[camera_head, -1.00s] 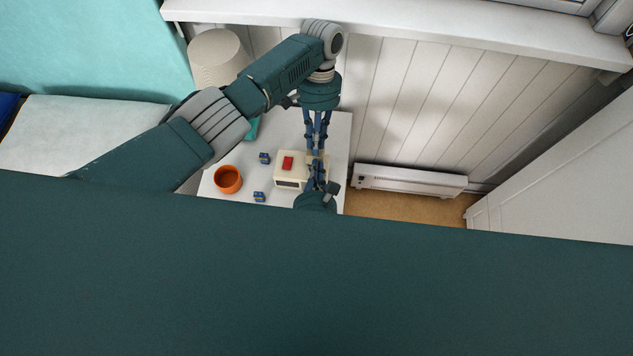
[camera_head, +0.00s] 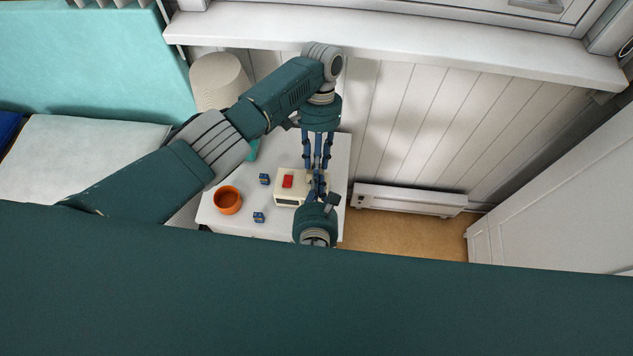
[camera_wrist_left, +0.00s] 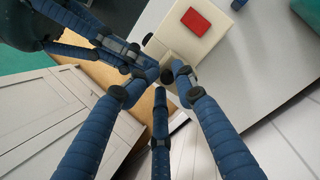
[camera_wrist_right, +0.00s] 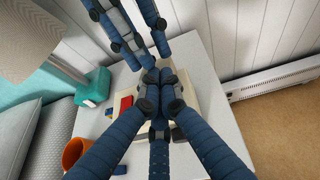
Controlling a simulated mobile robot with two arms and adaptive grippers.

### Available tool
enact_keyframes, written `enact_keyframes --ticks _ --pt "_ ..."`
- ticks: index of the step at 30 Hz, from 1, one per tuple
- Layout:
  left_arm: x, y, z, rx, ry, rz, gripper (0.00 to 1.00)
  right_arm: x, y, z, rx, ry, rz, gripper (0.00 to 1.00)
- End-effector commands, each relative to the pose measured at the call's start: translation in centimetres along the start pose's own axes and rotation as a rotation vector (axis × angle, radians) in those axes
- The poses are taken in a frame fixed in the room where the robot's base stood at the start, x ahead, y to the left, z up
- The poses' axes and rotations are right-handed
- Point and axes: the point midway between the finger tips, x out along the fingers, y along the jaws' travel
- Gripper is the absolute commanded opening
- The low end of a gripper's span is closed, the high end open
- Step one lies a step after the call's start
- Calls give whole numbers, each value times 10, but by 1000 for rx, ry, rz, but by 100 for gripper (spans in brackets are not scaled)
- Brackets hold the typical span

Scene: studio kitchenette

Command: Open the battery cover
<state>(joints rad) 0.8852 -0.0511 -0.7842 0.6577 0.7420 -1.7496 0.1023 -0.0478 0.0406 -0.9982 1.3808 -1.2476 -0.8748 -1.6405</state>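A cream box-shaped device (camera_head: 287,201) with a red button (camera_head: 288,181) on top stands on the white table. It also shows in the left wrist view (camera_wrist_left: 205,42), and partly behind my fingers in the right wrist view. No battery cover can be made out. My right gripper (camera_head: 317,188) reaches in from the near side at the same end. Its fingertips are bunched close together; whether they grip anything is hidden.
An orange mug (camera_head: 228,201) and two small blue items (camera_head: 264,179) (camera_head: 259,217) are left of the device on the white table (camera_head: 338,200). A teal object (camera_wrist_right: 94,84) with a lamp shade (camera_head: 218,82) stands behind. A bed lies left, a heater (camera_head: 410,199) right.

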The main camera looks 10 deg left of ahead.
Motion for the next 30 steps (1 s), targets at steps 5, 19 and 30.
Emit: enact_keyframes --ticks 5,19,30 --pt "6 -2 2 -5 -5 -2 33 1 3 13 5 -23 3 0" --pt "-17 -4 -1 -7 3 -6 33 0 4 10 4 -19 4 0" --pt "-70 -1 -1 -3 0 -2 33 0 2 6 2 -11 3 0"
